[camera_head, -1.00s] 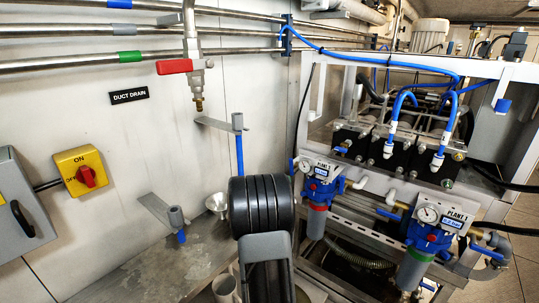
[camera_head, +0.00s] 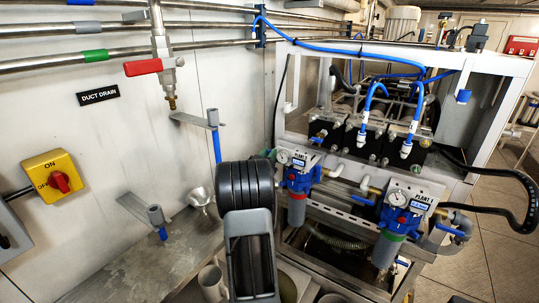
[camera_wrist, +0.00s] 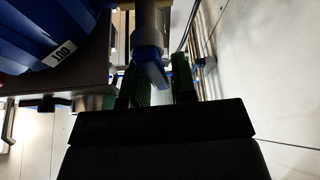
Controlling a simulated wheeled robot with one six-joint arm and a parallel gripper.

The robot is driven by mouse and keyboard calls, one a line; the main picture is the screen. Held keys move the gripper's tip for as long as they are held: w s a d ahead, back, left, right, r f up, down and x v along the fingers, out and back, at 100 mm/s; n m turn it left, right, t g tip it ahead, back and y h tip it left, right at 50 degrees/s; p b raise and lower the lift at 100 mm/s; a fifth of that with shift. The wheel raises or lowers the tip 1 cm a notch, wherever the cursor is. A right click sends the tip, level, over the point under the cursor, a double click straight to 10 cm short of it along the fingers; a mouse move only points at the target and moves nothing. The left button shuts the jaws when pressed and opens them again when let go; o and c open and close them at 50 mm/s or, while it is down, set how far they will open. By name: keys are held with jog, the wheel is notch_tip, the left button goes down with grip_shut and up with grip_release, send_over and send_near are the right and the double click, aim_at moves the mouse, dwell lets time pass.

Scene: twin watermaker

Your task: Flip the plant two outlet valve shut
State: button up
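The plant two filter (camera_head: 297,208) is a blue housing with a gauge, on the left of the grey rack in the head view. My arm stands just left of it and hides its outlet side there. In the wrist view a large blue housing (camera_wrist: 40,30) marked OUT fills the upper left. Beside it a blue valve handle (camera_wrist: 151,66) hangs on a metal pipe (camera_wrist: 148,20). My gripper (camera_wrist: 158,88) has its two green-padded fingers apart, with the handle's end in the gap between them. I cannot tell whether either finger touches it.
The plant one filter (camera_head: 394,225) stands to the right on the same rack (camera_head: 510,66). Left of my arm are a steel counter (camera_head: 125,270), a funnel (camera_head: 200,197) and a red-handled duct drain valve (camera_head: 143,67). Blue hoses (camera_head: 340,51) cross above the rack.

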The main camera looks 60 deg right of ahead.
grip_shut()
jog(key=shift+f+m+b, duration=0.2)
jog(key=shift+m+b, duration=0.1)
jog(key=shift+b, duration=0.4)
jog(key=m+g+b, duration=0.1)
jog(key=b, duration=0.1)
jog(key=shift+s+f+b, duration=0.15)
jog(key=shift+s+b, duration=0.05)
jog(key=shift+b, duration=0.15)
jog(key=shift+s+r+m+g+b, duration=0.1)
jog(key=shift+r+m+g+b, duration=0.2)
jog(key=shift+m+b, duration=0.25)
